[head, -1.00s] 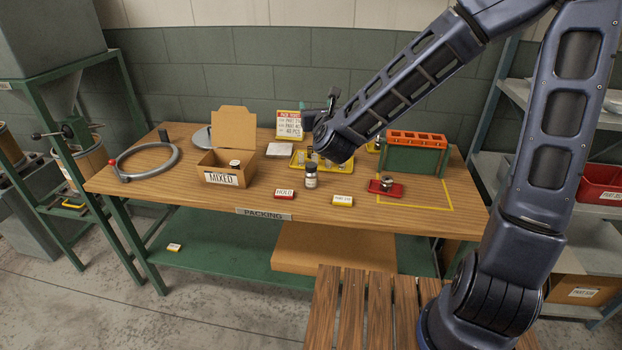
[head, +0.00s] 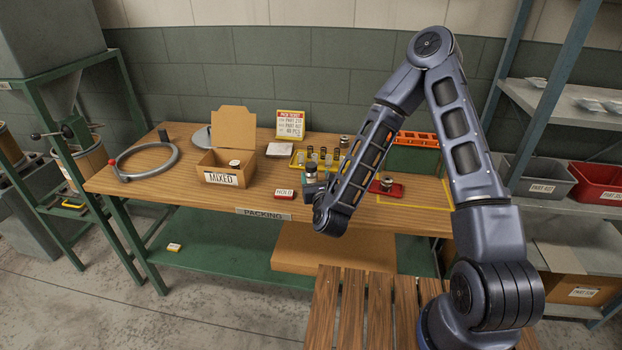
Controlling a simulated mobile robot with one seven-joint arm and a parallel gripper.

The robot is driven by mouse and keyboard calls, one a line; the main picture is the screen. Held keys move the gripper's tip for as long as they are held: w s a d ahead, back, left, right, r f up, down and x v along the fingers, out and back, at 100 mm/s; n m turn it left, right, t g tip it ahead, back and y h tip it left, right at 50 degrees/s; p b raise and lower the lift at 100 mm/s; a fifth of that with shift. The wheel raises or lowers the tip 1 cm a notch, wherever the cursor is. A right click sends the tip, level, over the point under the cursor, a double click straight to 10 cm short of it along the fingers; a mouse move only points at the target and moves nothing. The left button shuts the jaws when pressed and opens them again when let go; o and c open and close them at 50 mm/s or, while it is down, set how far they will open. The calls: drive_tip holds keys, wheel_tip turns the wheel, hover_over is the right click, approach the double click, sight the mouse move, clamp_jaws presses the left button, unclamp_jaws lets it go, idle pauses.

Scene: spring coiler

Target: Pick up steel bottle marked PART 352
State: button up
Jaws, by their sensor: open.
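A small steel bottle with a dark cap (head: 310,169) stands near the front middle of the packing table. Its lower part is hidden by my arm's end, and no part number on it can be read. My gripper (head: 314,187) is open at that bottle, low over the table's front. I cannot tell whether the jaws are around it or beside it. Several similar bottles stand in a yellow tray (head: 297,162) behind. Another bottle (head: 387,183) sits on a red tray (head: 396,191) to the right, and one (head: 344,141) stands at the back.
The packing table (head: 160,190) holds a cardboard box marked MIXED (head: 222,180), a red HOLD block (head: 284,194), a ring (head: 125,177) and a pick ticket stand (head: 290,122). An orange-topped green rack (head: 415,155) stands right, partly behind my arm. The table's left front is clear.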

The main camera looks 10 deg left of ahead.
sight(310, 164)
wheel_tip(310, 164, down, 2)
drive_tip(key=shift+f, duration=0.1)
drive_tip(key=shift+w+a+f, duration=0.1)
drive_tip(key=shift+w, duration=0.25)
drive_tip(key=shift+x, duration=5.1)
drive_tip(key=c, duration=1.2)
